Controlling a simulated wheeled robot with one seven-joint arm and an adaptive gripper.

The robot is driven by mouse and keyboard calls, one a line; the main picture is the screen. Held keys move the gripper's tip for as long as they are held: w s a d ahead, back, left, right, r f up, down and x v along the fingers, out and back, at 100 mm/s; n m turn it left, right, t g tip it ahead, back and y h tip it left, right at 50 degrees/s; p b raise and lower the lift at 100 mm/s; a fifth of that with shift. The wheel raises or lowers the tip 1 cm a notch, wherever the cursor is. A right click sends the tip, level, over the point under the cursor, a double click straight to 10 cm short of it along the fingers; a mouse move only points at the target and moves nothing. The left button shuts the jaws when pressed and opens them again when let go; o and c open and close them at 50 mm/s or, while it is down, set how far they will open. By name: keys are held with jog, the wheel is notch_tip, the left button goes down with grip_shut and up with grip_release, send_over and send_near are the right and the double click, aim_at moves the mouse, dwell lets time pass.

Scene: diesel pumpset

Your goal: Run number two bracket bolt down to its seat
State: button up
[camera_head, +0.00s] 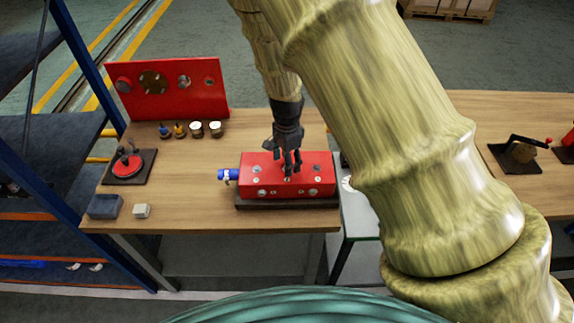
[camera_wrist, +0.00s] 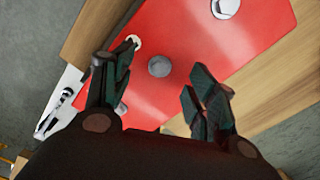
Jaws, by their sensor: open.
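The red pump block (camera_head: 313,165) sits on a dark base on the wooden table, with several bolt heads on its top and front. My gripper (camera_head: 289,160) points down over the top of the block, near its middle. In the wrist view the red top face (camera_wrist: 190,45) fills the middle. My gripper (camera_wrist: 161,85) is open there, with a grey bolt head (camera_wrist: 161,67) between and just beyond the fingertips. A larger bolt head (camera_wrist: 224,8) shows at the upper edge. I cannot tell which bolt is number two or how far it is seated.
A blue cylinder (camera_head: 228,174) sticks out from the block's left end. Several small parts (camera_head: 190,130) stand in a row before an upright red panel (camera_head: 205,91). The table's middle left is clear.

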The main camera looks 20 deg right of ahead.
jog(key=shift+r+p, duration=1.1)
jog(key=shift+r, duration=1.75)
jog(key=shift+s+f, duration=0.1)
